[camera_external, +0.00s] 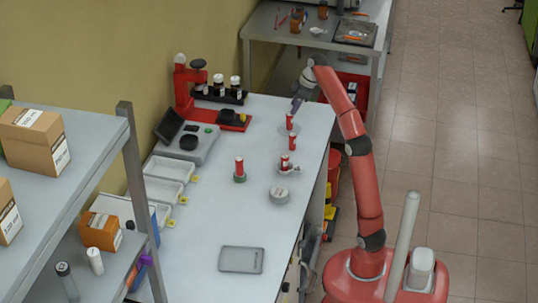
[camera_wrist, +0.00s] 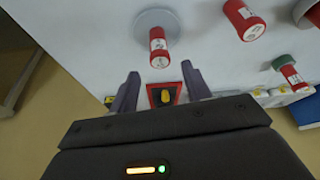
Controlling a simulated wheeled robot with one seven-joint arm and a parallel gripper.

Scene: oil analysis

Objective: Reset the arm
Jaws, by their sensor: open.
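My red arm (camera_external: 360,160) reaches up from its base at the lower right, bent over the far right part of the white table (camera_external: 215,215). My gripper (camera_external: 297,106) hangs at the table's right edge, close to a red-and-white bottle (camera_external: 289,121). In the wrist view my gripper (camera_wrist: 162,80) has its two dark fingers apart, with nothing held between them.
A red stand (camera_external: 187,88), a dark rack of bottles (camera_external: 220,94), a grey scale (camera_external: 187,143) and white trays (camera_external: 170,168) line the wall. The table's front middle is mostly clear.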

